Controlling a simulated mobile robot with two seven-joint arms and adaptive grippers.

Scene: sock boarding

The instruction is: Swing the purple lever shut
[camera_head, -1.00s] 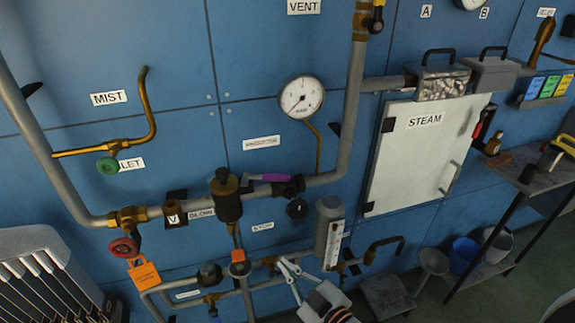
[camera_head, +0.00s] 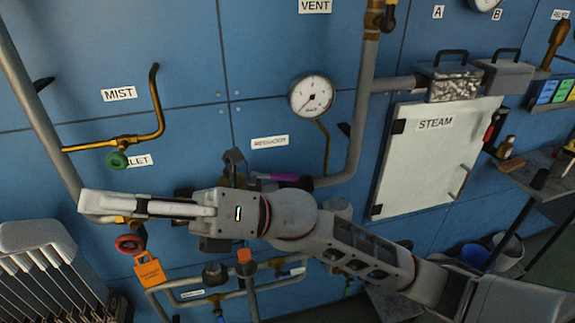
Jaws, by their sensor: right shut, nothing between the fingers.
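The purple lever (camera_head: 284,177) lies roughly level on the pipework of the blue wall, below the round gauge. Its handle shows just above my right wrist. The valve body around it is partly hidden by my arm. My right gripper (camera_head: 92,204) reaches across from the lower right and points left, in front of the pipes. Its fingers are closed together with nothing between them, well to the left of the lever. I cannot tell whether my wrist touches the lever. My left gripper is not in view.
The gauge (camera_head: 311,96) and a grey vertical pipe (camera_head: 359,110) stand close by the lever. A green knob (camera_head: 117,160), a red handwheel (camera_head: 130,243) with an orange tag (camera_head: 150,270), and brass pipes crowd the left. A white steam panel (camera_head: 432,165) is at right.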

